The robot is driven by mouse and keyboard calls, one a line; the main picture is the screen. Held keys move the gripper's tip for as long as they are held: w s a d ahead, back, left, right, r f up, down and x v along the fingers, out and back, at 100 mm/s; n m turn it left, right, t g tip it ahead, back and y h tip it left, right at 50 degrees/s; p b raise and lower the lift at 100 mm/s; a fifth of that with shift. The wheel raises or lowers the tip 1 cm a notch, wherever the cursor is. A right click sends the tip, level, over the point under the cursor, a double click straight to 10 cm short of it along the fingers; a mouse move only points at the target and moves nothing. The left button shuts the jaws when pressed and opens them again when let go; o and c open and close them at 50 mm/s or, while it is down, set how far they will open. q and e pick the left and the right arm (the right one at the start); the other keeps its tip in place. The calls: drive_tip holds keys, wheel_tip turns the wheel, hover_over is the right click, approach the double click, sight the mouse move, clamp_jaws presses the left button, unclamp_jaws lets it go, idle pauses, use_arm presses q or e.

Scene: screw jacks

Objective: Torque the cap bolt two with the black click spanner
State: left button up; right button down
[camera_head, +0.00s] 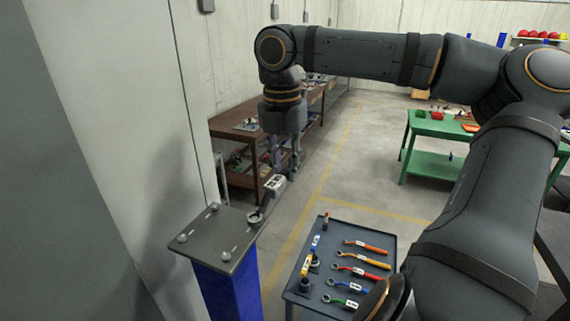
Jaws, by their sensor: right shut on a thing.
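My right gripper (287,160) points down beside the jack and is shut on the black click spanner (265,203), which has a white label near its top. The spanner slants down to the left, and its ring end is at the right corner of the dark cap plate (205,240). The ring appears to be around or just over a bolt there; the bolt is hidden, so I cannot tell if it is seated. Other cap bolts show at the back (213,207), left (182,238) and front (226,256). My left gripper is not in view.
The plate tops a blue column (228,290). A grey cart (350,237) at right holds several coloured spanners, with a few upright tools along its left side. A brown bench (225,130) and a green table (430,127) stand behind. A pale panel (95,120) rises at left.

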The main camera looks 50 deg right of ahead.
drive_tip(key=shift+d, duration=0.1)
drive_tip(key=shift+r, duration=0.8)
